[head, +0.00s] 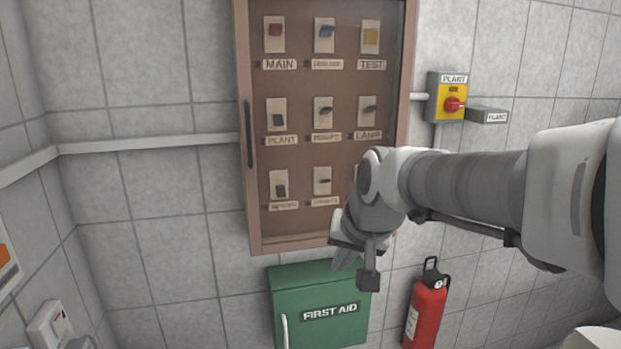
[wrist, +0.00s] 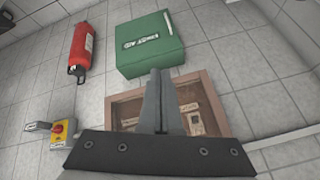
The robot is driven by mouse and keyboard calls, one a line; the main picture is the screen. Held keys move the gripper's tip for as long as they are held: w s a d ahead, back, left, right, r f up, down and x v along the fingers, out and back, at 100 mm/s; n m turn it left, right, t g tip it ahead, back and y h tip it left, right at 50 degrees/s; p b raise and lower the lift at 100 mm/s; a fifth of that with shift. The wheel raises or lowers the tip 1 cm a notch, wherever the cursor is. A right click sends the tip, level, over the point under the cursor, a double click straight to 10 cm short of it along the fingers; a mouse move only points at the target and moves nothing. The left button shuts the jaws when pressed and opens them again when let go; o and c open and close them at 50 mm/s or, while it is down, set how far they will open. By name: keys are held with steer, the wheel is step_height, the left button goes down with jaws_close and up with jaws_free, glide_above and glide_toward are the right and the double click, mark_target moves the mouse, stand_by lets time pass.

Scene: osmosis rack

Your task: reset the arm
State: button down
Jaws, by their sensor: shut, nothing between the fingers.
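My arm reaches in from the right in the head view, and my gripper (head: 350,257) is in front of the lower right of the brown switch cabinet (head: 253,215), above the first aid box. In the wrist view my gripper (wrist: 158,75) shows its fingers together, with nothing between them. My arm's end hides the cabinet's lower right corner and a switch there. The cabinet also shows in the wrist view (wrist: 205,82), partly covered by the gripper.
A green first aid box (head: 318,325) is below the cabinet. A red fire extinguisher (head: 426,312) is to its right. A yellow and grey plant switch (head: 449,98) is on the wall right of the cabinet. The tiled wall left of the cabinet is mostly bare, with a pale conduit (head: 150,143).

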steer(key=s+d+f+h, duration=0.1)
steer(key=s+d, duration=0.3)
steer(key=s, duration=0.5)
steer(key=s+d+f+n+h, duration=0.1)
steer(key=s+d+f, duration=0.1)
steer(key=s+d, duration=0.3)
steer(key=s, duration=0.4)
steer(key=shift+s+f+n, duration=0.2)
steer(key=shift+s+n, duration=0.05)
steer(key=shift+n, duration=0.05)
steer(key=shift+a, duration=0.15)
